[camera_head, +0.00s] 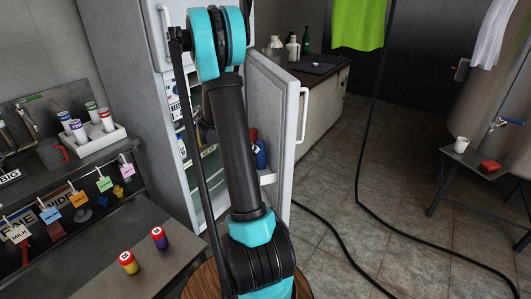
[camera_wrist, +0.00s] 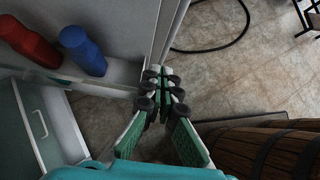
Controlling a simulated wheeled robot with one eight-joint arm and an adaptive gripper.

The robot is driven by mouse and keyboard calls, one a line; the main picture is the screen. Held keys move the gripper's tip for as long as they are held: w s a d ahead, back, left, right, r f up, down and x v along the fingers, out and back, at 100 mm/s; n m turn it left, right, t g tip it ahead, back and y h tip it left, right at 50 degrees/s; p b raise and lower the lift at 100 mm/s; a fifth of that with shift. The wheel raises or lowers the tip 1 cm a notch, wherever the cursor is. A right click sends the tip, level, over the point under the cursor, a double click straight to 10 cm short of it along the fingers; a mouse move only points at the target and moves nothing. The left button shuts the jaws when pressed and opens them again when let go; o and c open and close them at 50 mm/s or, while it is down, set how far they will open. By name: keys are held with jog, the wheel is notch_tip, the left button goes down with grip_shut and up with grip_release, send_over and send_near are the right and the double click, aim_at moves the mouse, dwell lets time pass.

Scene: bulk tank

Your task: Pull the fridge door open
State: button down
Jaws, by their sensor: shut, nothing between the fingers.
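The fridge (camera_head: 195,175) stands left of centre in the head view with its lower door (camera_head: 268,95) swung well open to the right. The door's handle (camera_head: 302,115) is on its outer face near the free edge. In the wrist view the door's inner side (camera_wrist: 115,30) fills the upper left, with a shelf holding a red bottle (camera_wrist: 28,42) and a blue bottle (camera_wrist: 82,50). My gripper (camera_wrist: 163,80) is shut and empty, its tips close to the door's free edge. I cannot tell if they touch it. In the head view my arm hides the gripper.
A wooden barrel (camera_wrist: 270,150) stands close to my gripper's right in the wrist view. A counter (camera_head: 325,100) is behind the door. A black hose (camera_head: 365,205) lies across the otherwise open tiled floor. A small table (camera_head: 485,168) stands at right.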

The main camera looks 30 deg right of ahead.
aim_at(282, 159)
jog(key=shift+d+r+x, duration=0.3)
jog(key=shift+x, duration=1.7)
jog(key=shift+d+r+x, duration=0.3)
jog(key=shift+r+x, duration=0.05)
jog(key=shift+x, duration=1.65)
jog(key=shift+d+r+x, duration=0.3)
jog(key=shift+x, duration=1.7)
jog(key=shift+s+d, duration=0.1)
jog(key=shift+s, duration=0.1)
jog(key=w+d+n+t, duration=0.2)
jog(key=d, duration=4.1)
jog(key=shift+d+n, duration=0.3)
jog(key=shift+n, duration=0.1)
